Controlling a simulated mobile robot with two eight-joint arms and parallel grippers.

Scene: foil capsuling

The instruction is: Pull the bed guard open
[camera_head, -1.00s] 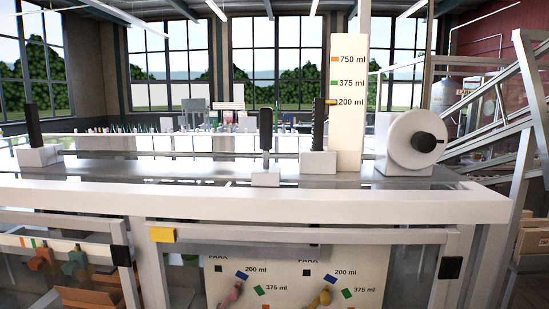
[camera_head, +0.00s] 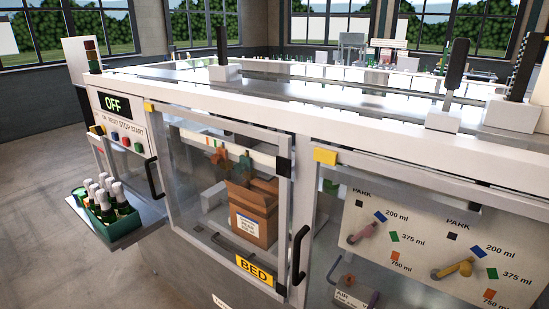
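The bed guard (camera_head: 218,215) is a clear framed door on the machine's front, left of the middle, with a yellow BED label (camera_head: 255,270) at its lower edge. It looks closed in its frame. Behind the pane are an open cardboard box (camera_head: 252,212) and orange and teal parts hanging from a rail. Neither of my grippers shows in the head view.
To the right is a second clear guard with a panel (camera_head: 440,240) of ml settings and levers. A green crate (camera_head: 116,226) of bottles sits on a side shelf. The floor (camera_head: 40,180) at left is clear.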

